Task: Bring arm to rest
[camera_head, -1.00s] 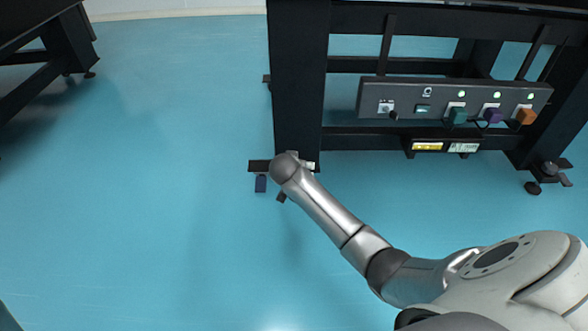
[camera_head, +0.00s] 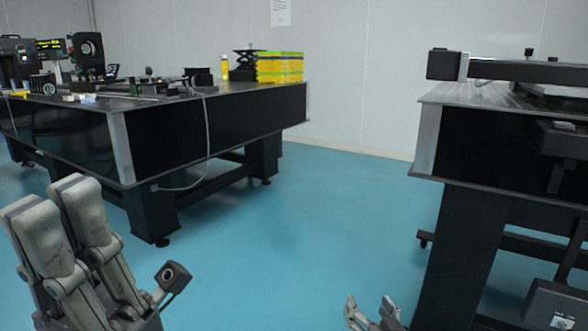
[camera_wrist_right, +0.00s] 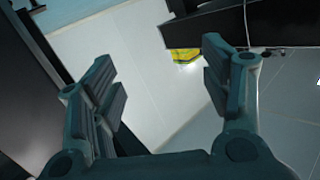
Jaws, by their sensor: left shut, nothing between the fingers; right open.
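My left gripper (camera_head: 55,212) is large in the lower left of the head view, its two grey fingers pointing up and lying close together, shut with nothing between them. It is in front of the left optical table and apart from it. My right gripper (camera_head: 371,313) shows at the bottom of the head view, just left of the right table's leg; only its fingertips are visible, spread apart. In the right wrist view the right gripper (camera_wrist_right: 160,65) is open and empty. The rest of the right arm is out of view.
The left optical table (camera_head: 122,150) carries instruments and yellow-green boxes (camera_head: 280,68). The right optical table (camera_head: 428,140) stands close at the right, with a dark unit (camera_head: 556,306) low under it. Clear blue floor (camera_head: 320,220) lies between the tables.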

